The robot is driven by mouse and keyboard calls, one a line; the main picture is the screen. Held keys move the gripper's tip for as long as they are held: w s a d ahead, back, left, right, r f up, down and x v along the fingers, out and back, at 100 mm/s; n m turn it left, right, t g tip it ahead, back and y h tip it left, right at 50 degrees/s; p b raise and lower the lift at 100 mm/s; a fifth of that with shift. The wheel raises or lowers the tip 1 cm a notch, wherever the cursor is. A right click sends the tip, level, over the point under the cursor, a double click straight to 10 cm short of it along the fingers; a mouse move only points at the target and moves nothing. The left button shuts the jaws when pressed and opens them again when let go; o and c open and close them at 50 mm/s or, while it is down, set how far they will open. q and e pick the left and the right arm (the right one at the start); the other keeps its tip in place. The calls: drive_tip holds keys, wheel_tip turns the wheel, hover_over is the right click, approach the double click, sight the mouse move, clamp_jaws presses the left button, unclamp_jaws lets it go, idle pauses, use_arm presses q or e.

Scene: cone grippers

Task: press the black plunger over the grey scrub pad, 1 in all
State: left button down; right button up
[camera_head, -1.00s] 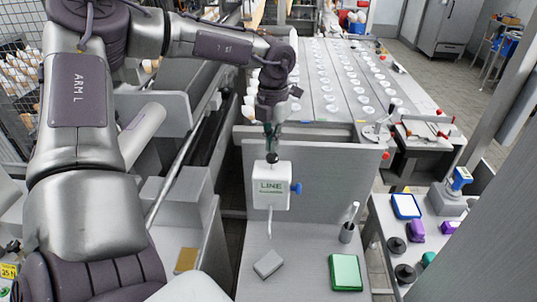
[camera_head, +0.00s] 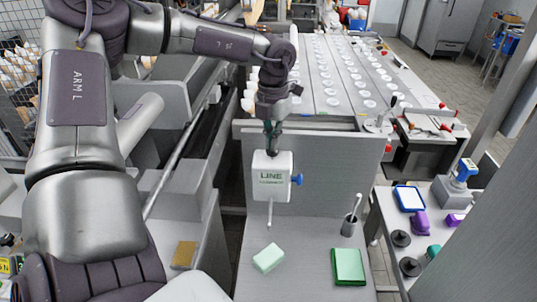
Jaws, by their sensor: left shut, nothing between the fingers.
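The white dispenser marked LINE (camera_head: 272,172) hangs on the grey upright panel, with a blue knob on its right side and a thin spout pointing down. My left gripper (camera_head: 272,146) is shut and points down at the dispenser's top, where the black plunger is hidden behind the fingertips. The scrub pad (camera_head: 268,258) lies on the grey bench under and just beside the spout. It looks pale green now, not grey. My right gripper is not in view.
A green pad (camera_head: 348,266) lies on the bench at the right. A dark cup with a white-handled tool (camera_head: 350,222) stands behind it. A side table at the right holds a blue-rimmed tray (camera_head: 409,198), purple items and black discs.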

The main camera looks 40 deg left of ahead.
use_arm(q)
drive_tip(key=shift+f, duration=0.1)
drive_tip(key=shift+r+p, duration=0.6)
drive_tip(key=shift+r, duration=1.1)
drive_tip(key=shift+r, duration=0.15)
drive_tip(key=shift+r+p, duration=1.3)
drive_tip(key=shift+r, duration=1.55)
